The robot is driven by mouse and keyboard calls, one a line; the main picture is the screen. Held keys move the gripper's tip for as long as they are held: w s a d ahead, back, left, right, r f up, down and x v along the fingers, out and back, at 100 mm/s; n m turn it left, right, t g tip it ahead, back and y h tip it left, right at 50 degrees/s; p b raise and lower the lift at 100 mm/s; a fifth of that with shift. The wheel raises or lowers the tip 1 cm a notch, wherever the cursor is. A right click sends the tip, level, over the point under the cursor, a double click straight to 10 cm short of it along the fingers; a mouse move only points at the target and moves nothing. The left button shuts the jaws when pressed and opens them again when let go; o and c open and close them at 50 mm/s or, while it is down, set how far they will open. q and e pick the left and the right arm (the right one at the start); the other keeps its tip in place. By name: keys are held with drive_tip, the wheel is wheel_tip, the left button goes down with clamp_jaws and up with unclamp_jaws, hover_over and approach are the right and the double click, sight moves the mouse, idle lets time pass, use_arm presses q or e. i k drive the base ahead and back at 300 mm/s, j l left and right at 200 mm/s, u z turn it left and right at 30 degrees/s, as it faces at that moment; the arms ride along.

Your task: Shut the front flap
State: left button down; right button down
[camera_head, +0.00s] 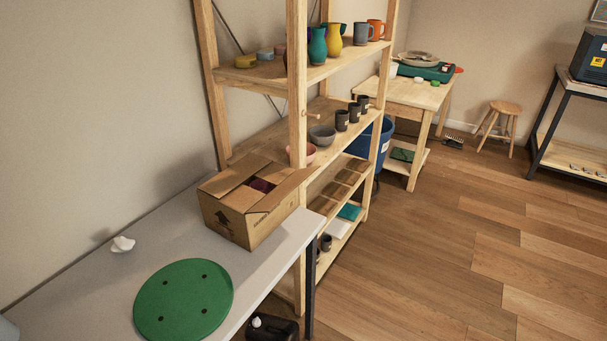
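A brown cardboard box (232,222) stands on the grey table, at its far end by the shelf. Its top is partly open, and something dark maroon (262,185) shows inside. One flap (285,190) on the right side sticks up and outward toward the shelf. Another flap (242,199), at the near left end, looks to lie roughly flat over the opening. A further flap (232,174) lies along the back left side. I cannot tell for sure which is the front flap. Neither of my grippers is in view.
A green round disc (184,300) with dark dots and a small white object (123,244) lie on the grey table (165,237). A wooden shelf (297,110) with pottery stands close behind and right of the box. The wooden floor (430,270) to the right is open.

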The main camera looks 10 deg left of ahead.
sight(269, 202)
drive_tip(key=i+l, duration=0.2)
drive_tip(key=l, duration=0.15)
drive_tip(key=i+l, duration=0.2)
drive_tip(key=l, duration=0.15)
drive_tip(key=i+l, duration=0.25)
drive_tip(key=l, duration=0.1)
